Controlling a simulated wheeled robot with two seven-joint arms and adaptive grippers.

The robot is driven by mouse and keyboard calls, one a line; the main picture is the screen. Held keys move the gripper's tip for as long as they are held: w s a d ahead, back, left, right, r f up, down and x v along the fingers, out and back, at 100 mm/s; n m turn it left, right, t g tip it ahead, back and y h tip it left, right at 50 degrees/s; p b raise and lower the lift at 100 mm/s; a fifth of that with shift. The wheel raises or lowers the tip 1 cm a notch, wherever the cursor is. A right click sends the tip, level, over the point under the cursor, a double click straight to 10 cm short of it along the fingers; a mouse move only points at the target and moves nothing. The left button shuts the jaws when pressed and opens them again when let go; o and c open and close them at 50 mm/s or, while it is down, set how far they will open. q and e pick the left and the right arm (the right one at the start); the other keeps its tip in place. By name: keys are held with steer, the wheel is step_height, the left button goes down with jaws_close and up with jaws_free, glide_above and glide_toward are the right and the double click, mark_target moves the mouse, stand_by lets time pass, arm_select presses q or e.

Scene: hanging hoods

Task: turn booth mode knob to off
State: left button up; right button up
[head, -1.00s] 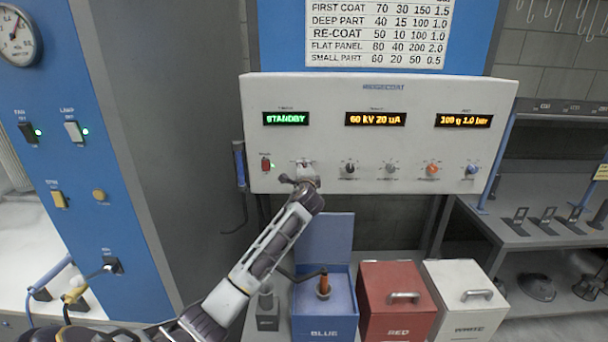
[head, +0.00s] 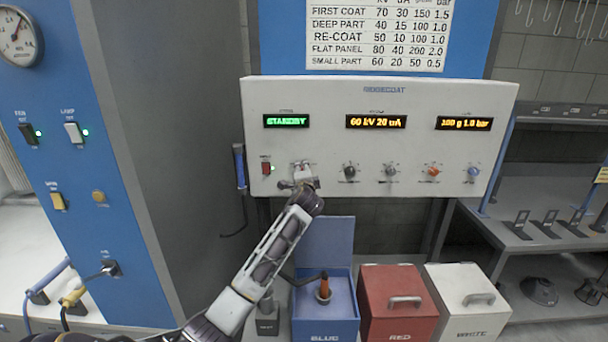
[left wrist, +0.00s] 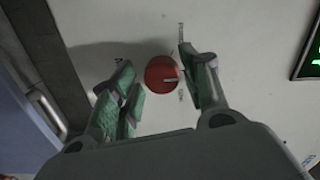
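A round red knob (left wrist: 160,70) with a pale pointer mark shows in the left wrist view, on a light panel. The pointer aims toward the picture's right, and small labels around the knob are too blurred to read. My left gripper (left wrist: 155,88) is open, with one green-padded finger on each side of the knob; I cannot tell whether either touches it. My right gripper is not in view.
Black (head: 350,171), grey (head: 390,172), orange (head: 433,172) and blue (head: 473,172) knobs are to the right. Below stand an open blue box (head: 325,322), a red box (head: 392,318) and a white box (head: 467,308).

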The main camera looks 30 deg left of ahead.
arm_select(q)
steer(key=shift+o, duration=0.4)
steer(key=shift+s+d, duration=0.1)
steer(key=f+v, duration=0.1)
steer(key=v, duration=1)
steer(key=shift+s+r, duration=0.35)
steer(key=shift+r, duration=0.2)
steer(key=shift+d, duration=0.15)
